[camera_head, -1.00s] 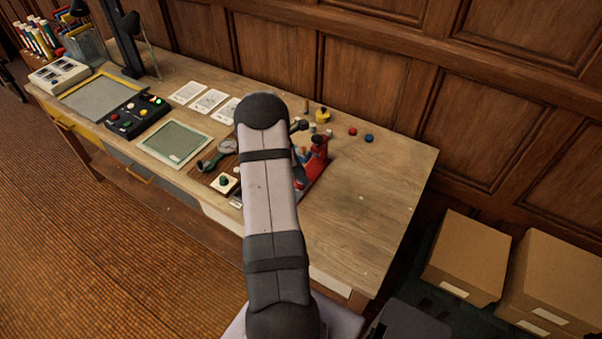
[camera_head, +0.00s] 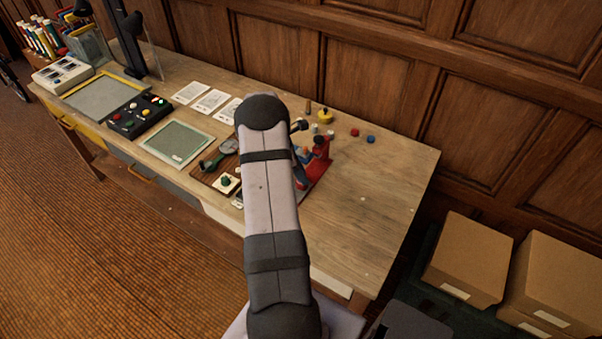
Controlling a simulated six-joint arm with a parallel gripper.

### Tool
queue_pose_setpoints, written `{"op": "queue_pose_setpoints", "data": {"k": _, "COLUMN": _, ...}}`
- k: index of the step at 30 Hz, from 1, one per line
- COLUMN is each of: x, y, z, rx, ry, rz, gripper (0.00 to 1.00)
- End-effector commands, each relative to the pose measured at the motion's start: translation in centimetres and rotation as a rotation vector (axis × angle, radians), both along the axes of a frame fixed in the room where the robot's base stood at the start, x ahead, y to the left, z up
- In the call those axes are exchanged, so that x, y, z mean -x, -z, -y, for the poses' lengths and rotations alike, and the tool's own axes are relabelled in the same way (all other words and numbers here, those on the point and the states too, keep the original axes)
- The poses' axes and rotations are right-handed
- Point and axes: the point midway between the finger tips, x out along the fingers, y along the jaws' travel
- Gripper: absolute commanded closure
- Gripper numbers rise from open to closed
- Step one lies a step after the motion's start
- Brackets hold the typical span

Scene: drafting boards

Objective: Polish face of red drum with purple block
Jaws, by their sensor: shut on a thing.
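A red object (camera_head: 321,168) with a dark top stands on the bench just right of my arm, partly covered by it. I cannot tell whether it is the red drum. Small blue parts (camera_head: 303,155) show beside it, against the arm's edge. I cannot make out a purple block. My grey arm reaches from the bottom over the bench and hides what lies beneath it. My gripper is hidden behind the arm, so its jaws and anything in them do not show.
The wooden bench (camera_head: 372,205) is clear at right. A green-screened panel (camera_head: 177,143) and a black button box (camera_head: 140,115) lie left. Boxes (camera_head: 468,260) stand right, below the bench.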

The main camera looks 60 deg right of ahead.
Motion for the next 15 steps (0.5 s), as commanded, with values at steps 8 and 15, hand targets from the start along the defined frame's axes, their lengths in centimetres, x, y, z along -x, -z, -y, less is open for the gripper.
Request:
{"op": "queue_pose_setpoints", "data": {"k": 8, "x": 0.6, "y": 0.0, "z": 0.0, "rx": -0.003, "ry": 0.003, "rz": -0.004, "gripper": 0.98}}
{"op": "queue_pose_setpoints", "data": {"k": 15, "x": 0.5, "y": -1.3, "z": 0.0, "rx": -0.002, "ry": 0.002, "rz": -0.003, "gripper": 0.98}}
